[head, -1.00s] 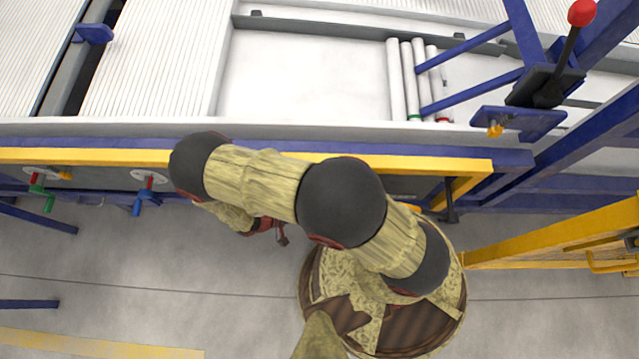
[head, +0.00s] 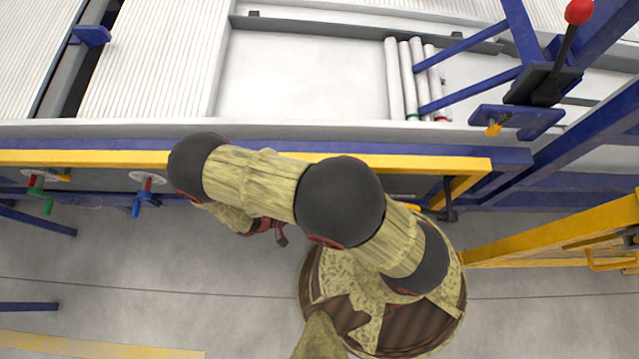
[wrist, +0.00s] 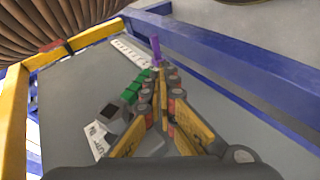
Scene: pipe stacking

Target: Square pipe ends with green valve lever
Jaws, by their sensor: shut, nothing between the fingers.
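A green valve lever (head: 47,203) with a red part hangs on the conveyor's front rail at the far left of the head view. Several white pipes (head: 410,85) lie side by side on the pale conveyor bed at the upper right; a green ring and red rings mark some near ends. My gripper (wrist: 163,78) is shut and empty in the wrist view, over a grey panel (wrist: 75,100). Green blocks (wrist: 138,88) sit just left of its fingers; I cannot tell whether they touch. In the head view my arm hides most of the gripper, well right of the green lever.
A blue valve lever (head: 140,205) hangs between the green lever and my arm. A purple stick (wrist: 156,50) stands beyond my fingertips. A red-knobbed lever (head: 579,12) is at upper right. The yellow rail (head: 80,157) runs along the conveyor front.

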